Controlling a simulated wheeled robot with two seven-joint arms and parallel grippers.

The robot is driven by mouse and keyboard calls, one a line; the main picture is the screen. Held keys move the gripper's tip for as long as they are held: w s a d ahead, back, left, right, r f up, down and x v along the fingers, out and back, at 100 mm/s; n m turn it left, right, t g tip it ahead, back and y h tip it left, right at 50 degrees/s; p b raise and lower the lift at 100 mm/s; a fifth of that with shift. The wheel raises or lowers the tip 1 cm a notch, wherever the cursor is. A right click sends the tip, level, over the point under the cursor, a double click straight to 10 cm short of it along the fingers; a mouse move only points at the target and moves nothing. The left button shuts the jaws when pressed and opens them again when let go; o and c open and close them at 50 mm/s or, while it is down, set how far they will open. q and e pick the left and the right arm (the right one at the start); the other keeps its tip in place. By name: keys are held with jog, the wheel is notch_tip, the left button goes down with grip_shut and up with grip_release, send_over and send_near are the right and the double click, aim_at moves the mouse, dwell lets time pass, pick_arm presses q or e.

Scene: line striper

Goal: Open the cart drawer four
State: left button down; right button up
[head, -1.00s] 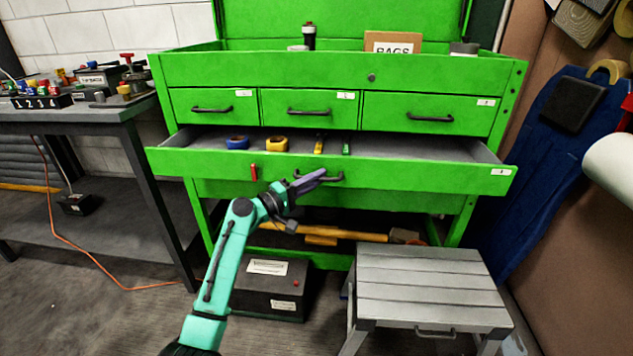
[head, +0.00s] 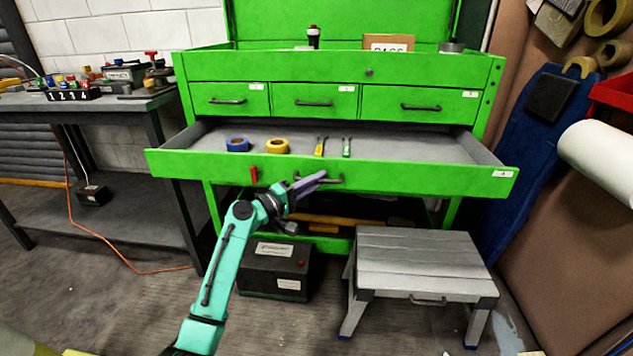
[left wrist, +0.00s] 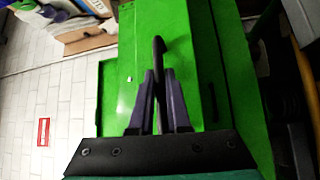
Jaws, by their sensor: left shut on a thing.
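The green cart's wide lower drawer (head: 420,181) is pulled well out. A small white label sits at the right of its front. Inside lie a blue tape roll (head: 237,144), a yellow tape roll (head: 277,146), a yellow-handled tool (head: 320,146) and a green-handled tool (head: 346,147). My left gripper (head: 318,180) is shut on the dark drawer handle (head: 336,181) at the middle of the front. In the left wrist view the handle (left wrist: 159,60) runs between the purple fingers (left wrist: 160,92). My right gripper is not in view.
Three smaller drawers (head: 314,101) above are closed. A grey step stool (head: 425,262) stands on the floor at right front. A black box (head: 275,270) sits below the drawer. A workbench (head: 90,108) stands at left, and an orange cord (head: 110,245) lies on the floor.

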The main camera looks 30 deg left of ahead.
pick_arm(q)
jog(key=c, duration=0.9)
grip_release()
jog(key=v, duration=1.4)
jog(key=shift+s+a+f+b, duration=0.1)
jog(key=shift+s+a+b, duration=0.05)
jog(key=shift+s+b, duration=0.15)
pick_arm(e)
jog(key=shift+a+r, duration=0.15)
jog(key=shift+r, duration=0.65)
pick_arm(q)
jog(key=shift+w, duration=0.1)
